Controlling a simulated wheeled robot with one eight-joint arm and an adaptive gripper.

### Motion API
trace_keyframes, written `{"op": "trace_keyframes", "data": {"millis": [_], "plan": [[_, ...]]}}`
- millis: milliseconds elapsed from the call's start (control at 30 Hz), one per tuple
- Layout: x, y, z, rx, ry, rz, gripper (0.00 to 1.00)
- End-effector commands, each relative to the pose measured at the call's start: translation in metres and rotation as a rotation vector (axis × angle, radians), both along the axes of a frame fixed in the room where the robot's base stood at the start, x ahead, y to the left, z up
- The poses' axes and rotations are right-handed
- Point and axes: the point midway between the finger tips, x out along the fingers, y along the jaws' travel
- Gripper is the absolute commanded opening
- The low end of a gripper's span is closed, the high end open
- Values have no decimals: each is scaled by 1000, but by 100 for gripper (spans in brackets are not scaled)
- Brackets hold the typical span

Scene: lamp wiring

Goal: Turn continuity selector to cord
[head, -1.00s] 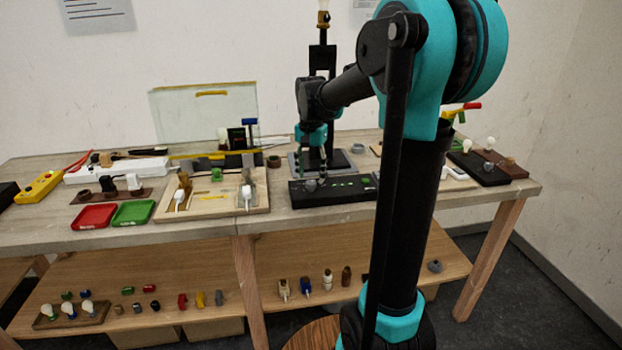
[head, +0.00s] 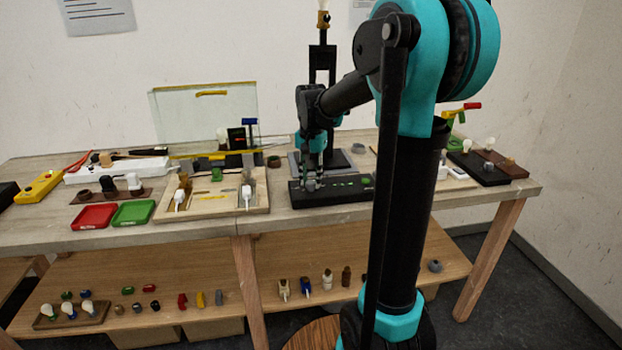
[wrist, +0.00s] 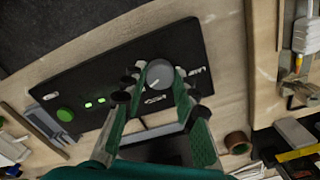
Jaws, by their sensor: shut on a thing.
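The continuity selector is a round grey knob (wrist: 159,73) on a black panel (wrist: 80,65); it shows between my fingertips in the wrist view. My gripper (wrist: 157,84) is shut on the knob, one finger on each side. White lettering sits beside the knob, too blurred to read surely. The panel also carries lit green marks (wrist: 95,102) and a round green button (wrist: 65,115). In the head view the black panel (head: 335,189) lies near the table's front edge, with my gripper (head: 314,184) at its left part, where the knob is mostly hidden.
A wooden tray (head: 215,211) with white plugs lies left of the panel. A black stand (head: 323,70) rises behind my gripper. Red (head: 94,216) and green (head: 133,212) trays lie farther left. In the wrist view a brown ring (wrist: 237,142) lies close to my right finger.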

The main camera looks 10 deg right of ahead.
Motion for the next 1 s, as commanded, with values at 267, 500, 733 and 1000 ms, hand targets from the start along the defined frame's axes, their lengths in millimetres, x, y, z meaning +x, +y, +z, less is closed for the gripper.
{"op": "trace_keyframes", "data": {"millis": [267, 500, 733, 1000], "plan": [[0, 0, 0, 0, 0, 46, 0], [0, 0, 0, 0, 0, 192, 0], [0, 0, 0, 0, 0, 402, 0], [0, 0, 0, 0, 0, 660, 0]]}}
